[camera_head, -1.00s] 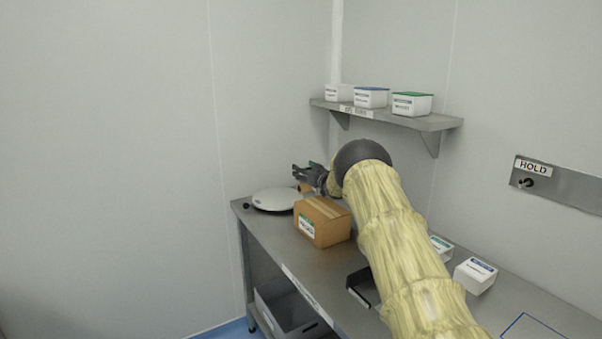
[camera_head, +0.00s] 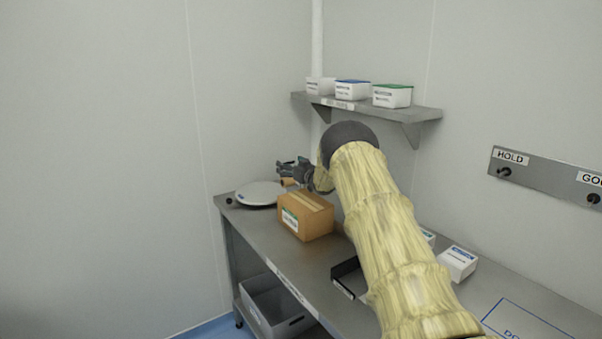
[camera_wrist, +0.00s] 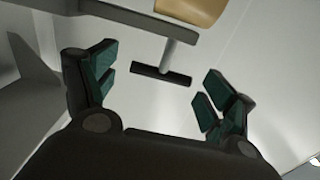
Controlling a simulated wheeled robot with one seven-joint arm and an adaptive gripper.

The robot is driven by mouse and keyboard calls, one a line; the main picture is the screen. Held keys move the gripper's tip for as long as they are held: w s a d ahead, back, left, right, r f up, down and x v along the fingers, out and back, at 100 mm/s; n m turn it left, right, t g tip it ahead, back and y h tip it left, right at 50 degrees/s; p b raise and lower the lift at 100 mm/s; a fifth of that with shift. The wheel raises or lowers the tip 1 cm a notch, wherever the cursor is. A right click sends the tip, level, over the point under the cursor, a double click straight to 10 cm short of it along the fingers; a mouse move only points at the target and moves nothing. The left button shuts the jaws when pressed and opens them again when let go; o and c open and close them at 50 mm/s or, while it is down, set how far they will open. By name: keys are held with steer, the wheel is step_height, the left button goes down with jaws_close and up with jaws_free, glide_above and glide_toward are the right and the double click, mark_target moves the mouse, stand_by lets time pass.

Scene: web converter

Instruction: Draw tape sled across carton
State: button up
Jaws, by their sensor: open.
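The brown carton (camera_head: 318,222) stands closed on the steel bench, with a tape strip along its top and a white-and-green label on its side. My gripper (camera_head: 284,170) is above and behind the carton, near the round pale plate. It is open, its green-padded fingers (camera_wrist: 152,88) apart in the wrist view. Beyond them is a grey post with a dark crossbar (camera_wrist: 160,76), below a grey bar and a rounded tan part (camera_wrist: 190,10). These may be the tape sled; nothing is clearly gripped. A small tan piece (camera_head: 289,182) also shows below my gripper in the head view.
The round plate (camera_head: 258,193) lies at the bench's far left end. A black tray (camera_head: 345,278) and a white box (camera_head: 457,263) stand nearer. A shelf (camera_head: 425,114) with small boxes hangs above. A grey bin (camera_head: 272,305) sits beneath the bench.

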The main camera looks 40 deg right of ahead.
steer(key=s, duration=0.9)
steer(key=shift+s+a, duration=0.25)
steer(key=shift+a, duration=0.15)
